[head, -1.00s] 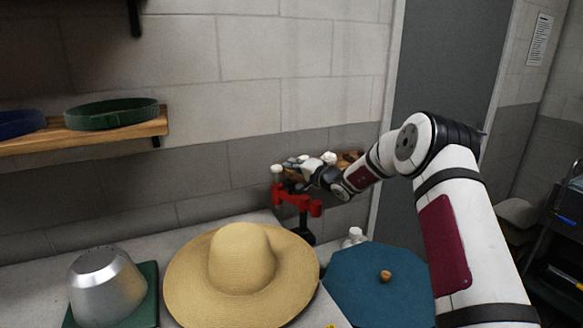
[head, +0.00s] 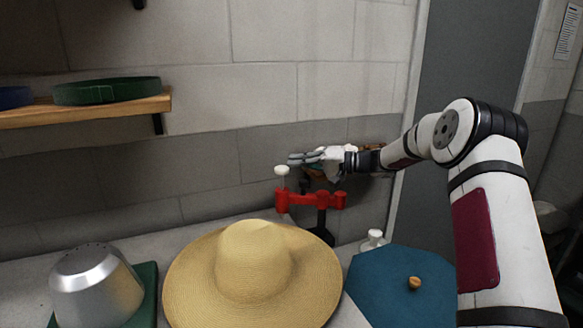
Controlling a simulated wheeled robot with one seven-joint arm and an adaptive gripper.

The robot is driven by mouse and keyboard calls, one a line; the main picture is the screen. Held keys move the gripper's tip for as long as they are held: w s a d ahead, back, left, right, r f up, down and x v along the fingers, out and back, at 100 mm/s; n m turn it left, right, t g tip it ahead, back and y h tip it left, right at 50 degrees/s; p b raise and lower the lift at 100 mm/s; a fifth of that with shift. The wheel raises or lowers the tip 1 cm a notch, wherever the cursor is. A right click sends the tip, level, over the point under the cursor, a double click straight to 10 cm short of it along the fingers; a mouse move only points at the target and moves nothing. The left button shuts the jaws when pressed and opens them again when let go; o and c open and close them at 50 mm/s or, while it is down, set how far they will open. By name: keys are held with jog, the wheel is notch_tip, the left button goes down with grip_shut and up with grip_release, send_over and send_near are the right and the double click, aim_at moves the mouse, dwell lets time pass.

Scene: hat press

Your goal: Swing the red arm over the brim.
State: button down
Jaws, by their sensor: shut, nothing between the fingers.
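The red arm (head: 311,200) sits on a dark post (head: 322,228) behind the straw hat, with a white knob (head: 281,170) standing up at its left end. It lies roughly level behind the brim and does not appear to be over it. The straw hat (head: 253,260) lies on the counter with its wide brim (head: 190,290) spread flat. My gripper (head: 292,158) is shut and empty, its fingers pointing left. In the picture it is just above and right of the white knob; I cannot tell whether they touch.
A metal hat block (head: 95,285) on a green base stands at left. A blue beret-like piece (head: 400,290) with a wooden knob lies at right, near a small white bottle (head: 374,240). A wooden shelf (head: 90,112) with a green band (head: 107,91) hangs at upper left.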

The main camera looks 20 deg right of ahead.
aim_at(287, 168)
jog(key=s+n+g+b, duration=0.1)
jog(key=g, duration=0.1)
jog(key=a+n+g+y+b, duration=0.1)
jog(key=n+g+b, duration=0.1)
jog(key=s+a+n+g+y+b, duration=0.1)
jog(key=g, duration=0.1)
jog(key=shift+s+f+n, duration=0.1)
jog(key=shift+s+n, duration=0.2)
jog(key=shift+s, duration=0.5)
jog(key=shift+s+a, duration=0.2)
jog(key=shift+s, duration=1)
